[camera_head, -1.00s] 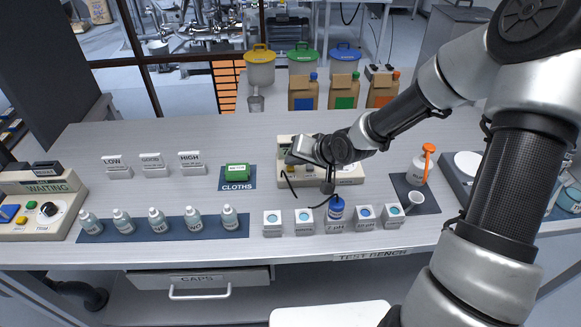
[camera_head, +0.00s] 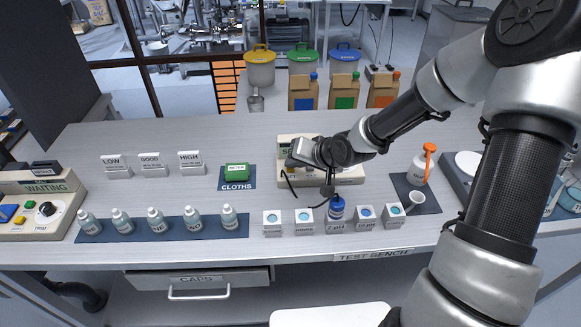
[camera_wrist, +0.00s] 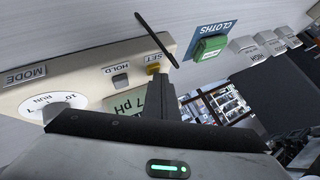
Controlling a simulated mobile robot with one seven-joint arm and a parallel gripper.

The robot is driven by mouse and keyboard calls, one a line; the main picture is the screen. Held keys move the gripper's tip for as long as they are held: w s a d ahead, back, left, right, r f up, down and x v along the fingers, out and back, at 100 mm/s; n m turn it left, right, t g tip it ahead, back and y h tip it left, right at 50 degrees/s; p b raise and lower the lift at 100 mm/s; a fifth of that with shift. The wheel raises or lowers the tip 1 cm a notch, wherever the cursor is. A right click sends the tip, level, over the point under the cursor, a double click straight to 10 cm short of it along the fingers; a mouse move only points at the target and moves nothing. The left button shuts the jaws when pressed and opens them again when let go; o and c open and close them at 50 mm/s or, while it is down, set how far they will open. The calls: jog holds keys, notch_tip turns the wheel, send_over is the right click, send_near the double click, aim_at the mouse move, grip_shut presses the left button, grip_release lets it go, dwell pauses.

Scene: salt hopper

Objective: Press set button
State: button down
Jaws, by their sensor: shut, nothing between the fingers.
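The meter is a cream, sloped box (camera_head: 350,176) on the bench, partly hidden by my arm in the head view. In the wrist view its panel (camera_wrist: 92,55) shows MODE, HOLD and SET labels. The small yellow set button (camera_wrist: 153,68) lies below the SET label. My gripper (camera_wrist: 158,82) is shut and empty, its fingertips at the button's lower edge; I cannot tell whether they press it. In the head view my gripper (camera_head: 292,160) is over the meter's left part. The green display (camera_wrist: 125,103) shows "7 pH", partly hidden by my fingers.
A green cloth pack (camera_head: 237,171) lies left of the meter. Several sample bottles (camera_head: 157,221) and white-labelled cups (camera_head: 304,222) stand in front. A white bottle with an orange top (camera_head: 421,167) is at right.

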aim_at(294, 173)
jog(key=shift+r, duration=0.1)
jog(key=shift+r+p, duration=0.85)
jog(key=shift+p, duration=0.2)
jog(key=shift+r, duration=0.1)
notch_tip(294, 173, up, 5)
jog(key=p, duration=0.5)
jog(key=shift+s, duration=0.1)
dwell(0.3)
